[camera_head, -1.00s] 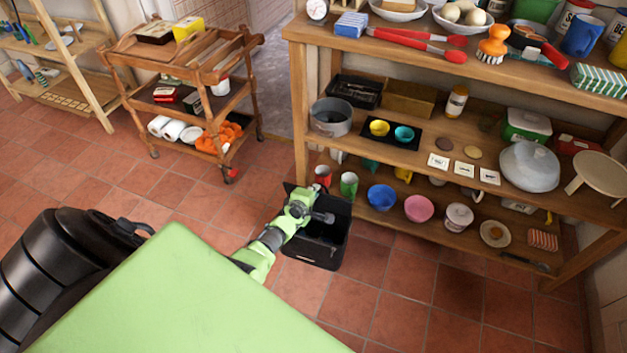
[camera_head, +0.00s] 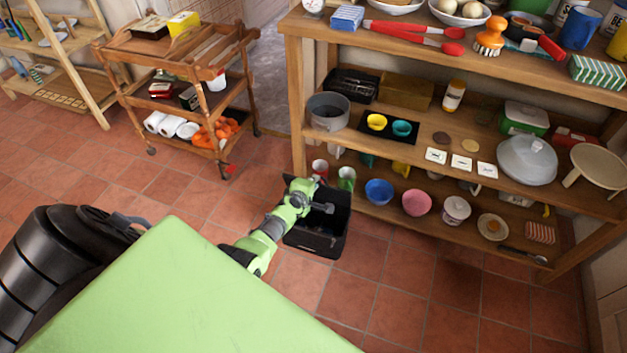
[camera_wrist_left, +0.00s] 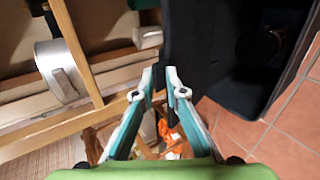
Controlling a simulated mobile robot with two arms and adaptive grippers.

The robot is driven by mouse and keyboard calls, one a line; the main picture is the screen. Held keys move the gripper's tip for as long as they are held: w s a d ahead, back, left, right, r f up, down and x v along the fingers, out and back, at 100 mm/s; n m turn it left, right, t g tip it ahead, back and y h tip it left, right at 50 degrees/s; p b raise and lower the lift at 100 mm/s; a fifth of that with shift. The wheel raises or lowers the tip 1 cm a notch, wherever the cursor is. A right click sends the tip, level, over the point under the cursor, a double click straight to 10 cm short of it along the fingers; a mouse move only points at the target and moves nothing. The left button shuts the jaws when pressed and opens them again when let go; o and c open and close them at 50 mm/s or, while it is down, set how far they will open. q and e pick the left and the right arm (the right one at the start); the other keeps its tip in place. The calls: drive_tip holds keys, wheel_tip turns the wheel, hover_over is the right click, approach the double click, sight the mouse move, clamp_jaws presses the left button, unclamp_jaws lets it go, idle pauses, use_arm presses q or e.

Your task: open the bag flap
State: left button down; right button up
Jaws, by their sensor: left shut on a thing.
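The black bag (camera_head: 316,243) stands on the tiled floor in front of the shelf unit, with its top open and a dark inside showing. My left gripper (camera_head: 318,184) is at the bag's back left edge in the head view, with the green wrist over the bag's left side. In the left wrist view, the fingertips (camera_wrist_left: 162,76) are close together at the edge of a black panel of the bag (camera_wrist_left: 215,60). They are shut on the bag flap, though the pinched part is mostly hidden. My right gripper is not in view.
A wooden shelf unit (camera_head: 440,125) with crockery stands just behind and right of the bag. Mugs (camera_head: 346,178) and a blue bowl (camera_head: 379,191) on its low shelf are close to the bag. A wooden trolley (camera_head: 180,90) stands left. The floor in front is clear.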

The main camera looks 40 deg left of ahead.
use_arm(q)
drive_tip(key=shift+w+a+r, duration=0.1)
drive_tip(key=shift+w+r, duration=0.15)
drive_tip(key=shift+r, duration=0.1)
drive_tip(key=c, duration=2.3)
unclamp_jaws()
drive_tip(key=shift+s, duration=0.15)
drive_tip(key=shift+f, duration=0.15)
drive_tip(key=shift+d, duration=0.2)
drive_tip(key=s+d, duration=0.1)
drive_tip(key=s, duration=0.3)
drive_tip(key=s+d, duration=0.1)
drive_tip(key=s, duration=0.3)
drive_tip(key=s+d, duration=0.1)
drive_tip(key=s, duration=0.3)
drive_tip(key=shift+s+d+r, duration=0.15)
drive_tip(key=shift+s+r, duration=0.15)
drive_tip(key=shift+r, duration=0.1)
